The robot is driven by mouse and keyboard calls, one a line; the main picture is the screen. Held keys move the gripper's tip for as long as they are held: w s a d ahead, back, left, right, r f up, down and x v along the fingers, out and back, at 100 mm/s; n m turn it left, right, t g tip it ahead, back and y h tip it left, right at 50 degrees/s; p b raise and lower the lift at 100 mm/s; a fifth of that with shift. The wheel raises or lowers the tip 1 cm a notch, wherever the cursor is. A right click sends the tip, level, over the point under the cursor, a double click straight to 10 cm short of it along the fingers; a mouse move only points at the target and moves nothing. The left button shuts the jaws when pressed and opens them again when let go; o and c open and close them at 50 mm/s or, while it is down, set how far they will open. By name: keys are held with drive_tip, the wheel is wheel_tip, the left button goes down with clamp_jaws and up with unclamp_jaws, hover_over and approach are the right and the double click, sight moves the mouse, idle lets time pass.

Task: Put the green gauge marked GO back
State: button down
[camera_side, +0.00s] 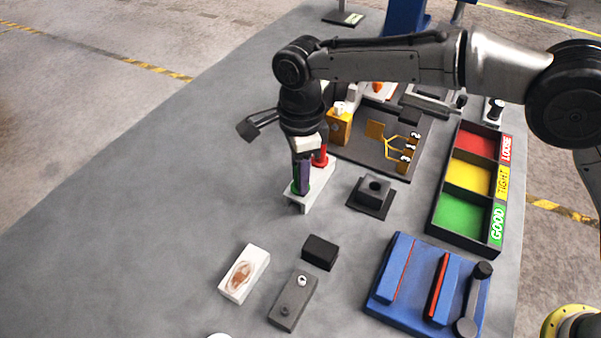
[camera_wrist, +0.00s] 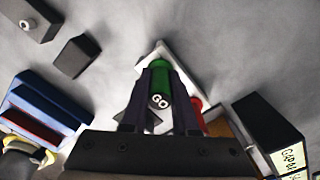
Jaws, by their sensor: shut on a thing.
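The green gauge marked GO (camera_wrist: 160,72) is between the fingers of my gripper (camera_wrist: 158,95), which is shut on it; its GO end faces the wrist camera. In the side view my gripper (camera_side: 302,178) points down over a white stand (camera_side: 318,190), and a bit of the green gauge (camera_side: 296,187) shows low at the fingers, at the stand's near end. A red gauge (camera_side: 320,157) stands at the other end of the stand; it also shows in the wrist view (camera_wrist: 196,108). Whether the green gauge is fully seated is hidden by the fingers.
A black block with a hole (camera_side: 373,192) is right of the stand. A sorting tray (camera_side: 437,218) with red, yellow and green compartments lies further right. A blue fixture (camera_side: 410,285) and several small blocks (camera_side: 320,252) are in front. The table's left side is clear.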

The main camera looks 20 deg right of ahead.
drive_tip(key=shift+f, duration=0.15)
drive_tip(key=c, duration=0.7)
unclamp_jaws()
wheel_tip(320, 180, up, 11)
drive_tip(key=shift+r, duration=0.65)
